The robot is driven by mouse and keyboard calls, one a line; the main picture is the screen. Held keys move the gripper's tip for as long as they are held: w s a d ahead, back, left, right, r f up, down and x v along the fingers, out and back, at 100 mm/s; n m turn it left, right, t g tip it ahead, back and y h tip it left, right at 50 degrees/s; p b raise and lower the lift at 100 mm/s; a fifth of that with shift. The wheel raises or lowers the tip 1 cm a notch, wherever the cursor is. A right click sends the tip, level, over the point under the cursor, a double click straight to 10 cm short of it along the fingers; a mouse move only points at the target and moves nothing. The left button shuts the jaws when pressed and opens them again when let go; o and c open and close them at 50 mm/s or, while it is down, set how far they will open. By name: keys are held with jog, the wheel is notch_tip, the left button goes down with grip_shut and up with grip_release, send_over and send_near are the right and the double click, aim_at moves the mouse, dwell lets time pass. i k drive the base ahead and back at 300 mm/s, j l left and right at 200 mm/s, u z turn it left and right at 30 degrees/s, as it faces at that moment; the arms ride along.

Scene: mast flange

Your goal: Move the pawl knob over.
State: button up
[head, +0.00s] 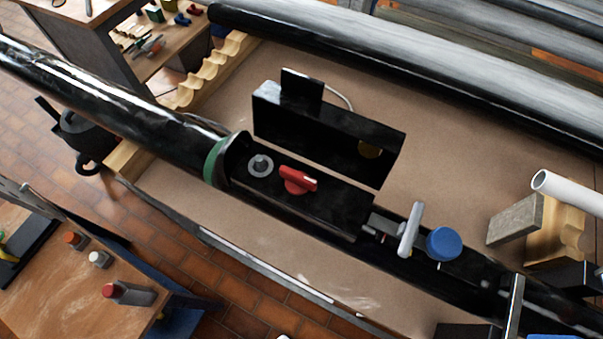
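A dark housing (338,205) sits on the black mast, past the green ring (214,160). On its top are a red knob (297,180) with a raised grip bar and a round grey fitting (260,165). Further right along the mast stand a pale grey lever (410,230) and a round blue knob (443,243). No label shows which of these is the pawl knob. I cannot make out my gripper in the head view, and nothing visibly touches either knob.
A black upright plate (325,133) stands close behind the housing. A grey block (515,220), a wooden cradle (555,230) and a white tube (568,193) are at the right. An upright grey bar (515,300) rises at the lower right.

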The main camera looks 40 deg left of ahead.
aim_at(296, 183)
jog(key=z, duration=1.5)
jog(key=u, duration=2.75)
